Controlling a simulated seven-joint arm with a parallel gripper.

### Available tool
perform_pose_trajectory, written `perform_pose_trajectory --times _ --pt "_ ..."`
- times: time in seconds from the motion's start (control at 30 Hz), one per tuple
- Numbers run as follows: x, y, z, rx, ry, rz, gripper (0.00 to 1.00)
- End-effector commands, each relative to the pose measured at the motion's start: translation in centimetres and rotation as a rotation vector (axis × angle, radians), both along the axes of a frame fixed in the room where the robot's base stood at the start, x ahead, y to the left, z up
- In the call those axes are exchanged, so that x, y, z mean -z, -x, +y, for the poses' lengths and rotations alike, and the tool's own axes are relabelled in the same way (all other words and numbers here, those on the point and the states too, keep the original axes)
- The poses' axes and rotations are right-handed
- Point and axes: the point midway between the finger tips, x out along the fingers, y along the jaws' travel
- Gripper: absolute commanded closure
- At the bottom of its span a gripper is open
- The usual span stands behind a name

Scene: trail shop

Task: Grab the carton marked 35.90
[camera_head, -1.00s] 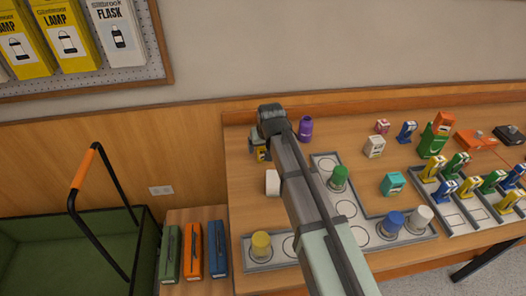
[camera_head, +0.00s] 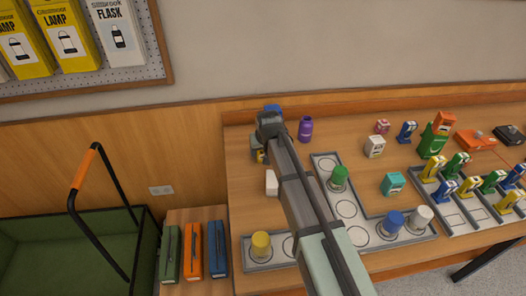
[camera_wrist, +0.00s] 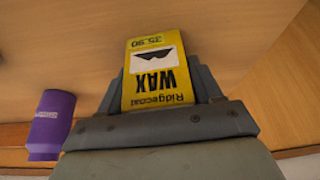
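The carton marked 35.90 is a yellow box reading "Ridgecoal WAX" (camera_wrist: 158,72), upside down in the wrist view. It is between the fingers of my gripper (camera_wrist: 157,85), with a finger close along each side and no clear gap. In the head view my gripper (camera_head: 268,132) is over the table's back left part, and only a sliver of yellow carton (camera_head: 260,157) shows below it. Most of the carton is hidden there, and I cannot tell whether its base touches the table.
A purple flask (camera_head: 305,129) stands close to the right of my gripper; it also shows in the wrist view (camera_wrist: 51,124). A white item (camera_head: 271,183) is partly behind my arm. A blue item (camera_head: 272,107) shows just behind the gripper. A green basket (camera_head: 135,252) stands left.

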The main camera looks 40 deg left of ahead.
Motion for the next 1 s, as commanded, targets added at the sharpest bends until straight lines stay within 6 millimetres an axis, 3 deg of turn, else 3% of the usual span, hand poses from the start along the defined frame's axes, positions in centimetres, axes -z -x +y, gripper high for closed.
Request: perform_pose_trajectory --times 0.4,0.73,1.0 --pt "0.0 0.0 0.0 0.000 0.000 0.000 0.75" --pt "-0.6 0.0 0.0 0.000 0.000 0.000 0.75" --pt "-4.5 -0.1 0.1 0.000 -0.002 -0.002 0.75"
